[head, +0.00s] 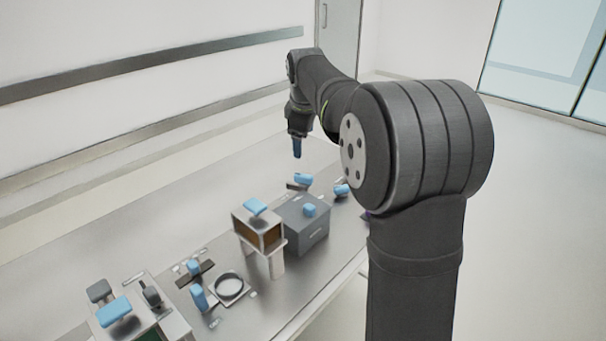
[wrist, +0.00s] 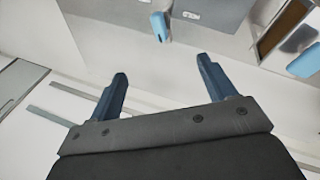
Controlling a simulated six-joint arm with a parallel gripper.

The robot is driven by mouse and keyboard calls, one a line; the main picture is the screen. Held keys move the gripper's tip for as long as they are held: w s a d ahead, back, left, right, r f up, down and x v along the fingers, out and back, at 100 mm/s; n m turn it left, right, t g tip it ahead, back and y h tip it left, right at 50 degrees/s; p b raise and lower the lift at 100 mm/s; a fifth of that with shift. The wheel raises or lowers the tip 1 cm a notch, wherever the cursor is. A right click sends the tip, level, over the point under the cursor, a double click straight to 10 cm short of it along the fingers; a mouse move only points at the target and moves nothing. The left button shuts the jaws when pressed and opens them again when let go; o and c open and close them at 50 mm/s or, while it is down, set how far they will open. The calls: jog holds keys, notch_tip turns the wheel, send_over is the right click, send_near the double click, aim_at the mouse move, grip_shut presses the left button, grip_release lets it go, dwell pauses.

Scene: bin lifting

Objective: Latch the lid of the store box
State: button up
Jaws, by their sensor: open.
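A grey box (head: 308,237) with a closed-looking top and a blue knob (head: 310,210) stands right of centre on the table; I take it as the store box. A blue handle (head: 303,179) on a dark base stands just behind it. My gripper (head: 297,150) hangs above and behind that handle, pointing down, with nothing held. In the wrist view my gripper (wrist: 161,68) has its two blue fingers wide apart, empty. A blue handle (wrist: 160,27) lies beyond the fingertips, beside a grey surface (wrist: 215,10) with a small white label. Whether the lid is latched cannot be made out.
An open-fronted box (head: 258,232) with a blue handle on top stands left of the grey box. Another blue handle (head: 341,190) sits to its right. A round dish (head: 229,287) and several blue-handled fixtures are at the near left. The table's back left is clear.

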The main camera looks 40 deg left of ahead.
jog(key=m, duration=0.4)
jog(key=m+t+h, duration=0.1)
jog(key=m, duration=1.3)
send_near(303, 175)
jog(key=x, duration=0.9)
jog(key=c, duration=1)
